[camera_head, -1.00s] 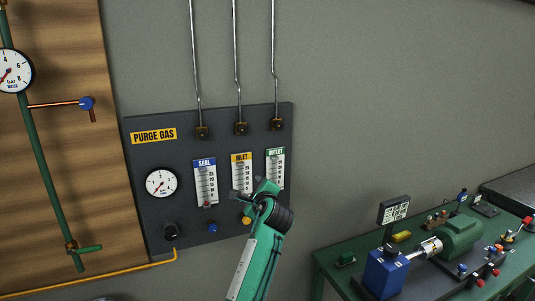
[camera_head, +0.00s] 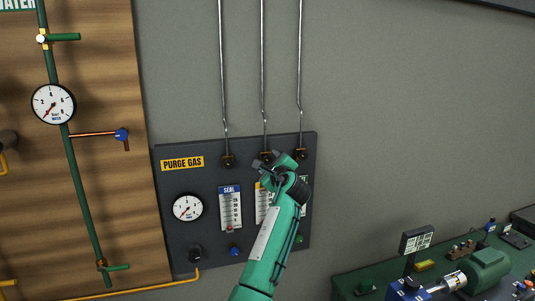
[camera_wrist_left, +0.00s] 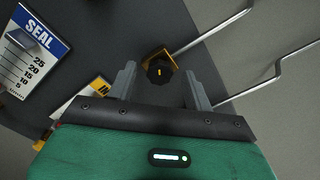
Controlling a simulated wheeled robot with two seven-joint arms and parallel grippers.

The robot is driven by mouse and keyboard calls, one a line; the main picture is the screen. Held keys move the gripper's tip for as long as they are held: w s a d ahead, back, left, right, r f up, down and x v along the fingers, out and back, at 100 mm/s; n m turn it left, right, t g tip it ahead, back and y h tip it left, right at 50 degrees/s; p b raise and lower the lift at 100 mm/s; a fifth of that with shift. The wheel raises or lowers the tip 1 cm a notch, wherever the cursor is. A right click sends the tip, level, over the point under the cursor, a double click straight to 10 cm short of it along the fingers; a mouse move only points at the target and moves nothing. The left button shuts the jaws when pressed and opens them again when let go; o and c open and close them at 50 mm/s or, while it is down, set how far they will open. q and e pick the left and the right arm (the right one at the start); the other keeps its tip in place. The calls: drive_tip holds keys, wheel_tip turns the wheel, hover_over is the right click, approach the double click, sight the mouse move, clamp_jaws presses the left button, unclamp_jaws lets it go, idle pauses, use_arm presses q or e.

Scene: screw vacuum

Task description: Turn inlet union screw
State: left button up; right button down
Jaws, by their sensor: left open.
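The inlet union screw (camera_wrist_left: 159,70) is a dark round knob with a yellow mark, in a brass-coloured fitting (camera_wrist_left: 150,55) at the foot of a thin metal pipe. In the left wrist view it lies between and just beyond the tips of my left gripper (camera_wrist_left: 160,85). The fingers are open, one on each side, and I cannot tell whether either touches. In the head view my left gripper (camera_head: 263,161) is at the middle union on the purge gas panel (camera_head: 178,236) and hides much of it. My right gripper is not in view.
The seal union (camera_head: 228,160) and outlet union (camera_head: 302,155) sit close on either side. Below are the seal flow meter (camera_head: 229,208), a pressure gauge (camera_head: 188,208) and a black knob (camera_head: 195,253). A green bench (camera_head: 345,284) with pump equipment stands at lower right.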

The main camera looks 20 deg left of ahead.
use_arm(q)
drive_tip(key=shift+p+x, duration=0.35)
drive_tip(key=shift+x, duration=0.9)
drive_tip(key=c, duration=1)
drive_tip(key=shift+f, duration=0.1)
